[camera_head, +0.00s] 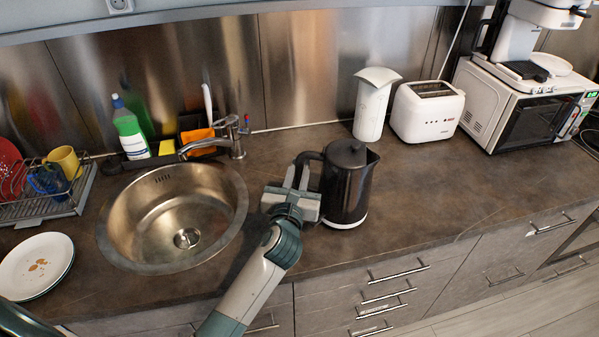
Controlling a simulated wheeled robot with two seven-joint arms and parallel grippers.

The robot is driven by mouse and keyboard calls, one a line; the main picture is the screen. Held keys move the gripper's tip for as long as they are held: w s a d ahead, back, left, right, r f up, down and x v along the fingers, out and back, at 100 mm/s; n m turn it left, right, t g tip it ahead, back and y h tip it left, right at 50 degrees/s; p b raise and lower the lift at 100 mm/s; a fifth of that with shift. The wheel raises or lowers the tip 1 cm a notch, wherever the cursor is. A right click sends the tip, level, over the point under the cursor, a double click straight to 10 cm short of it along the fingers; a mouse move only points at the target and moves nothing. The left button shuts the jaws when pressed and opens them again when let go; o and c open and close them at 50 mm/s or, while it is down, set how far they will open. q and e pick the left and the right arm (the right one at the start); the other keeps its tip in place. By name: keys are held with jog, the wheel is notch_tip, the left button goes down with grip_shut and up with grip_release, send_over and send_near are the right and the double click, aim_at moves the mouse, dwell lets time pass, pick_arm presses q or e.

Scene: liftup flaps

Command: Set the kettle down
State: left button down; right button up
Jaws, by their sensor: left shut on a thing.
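The black kettle (345,183) is upright over the dark countertop, just right of the sink. Its spout points right and its handle is on the left. My left gripper (298,178) is at the handle, shut on it; the fingers reach up beside it. The kettle's lower edge shows a pale base ring against the countertop; whether it touches the surface I cannot tell for certain. My right gripper is not seen.
The round metal sink (118,232) with a faucet (233,136) is to the left. A white toaster (427,111), a white container (372,107) and a microwave (522,103) stand behind and to the right. Countertop (450,190) right of the kettle is clear.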

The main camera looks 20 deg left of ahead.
pick_arm(q)
jog(key=shift+f, duration=0.85)
jog(key=c, duration=1.7)
grip_release()
jog(key=shift+o, duration=0.2)
jog(key=shift+r, duration=0.15)
jog(key=shift+s, duration=0.25)
jog(key=s+d+b, duration=0.2)
jog(key=s+b, duration=0.1)
jog(key=s, duration=0.8)
jog(key=shift+s+d, duration=0.15)
jog(key=shift+s, duration=0.05)
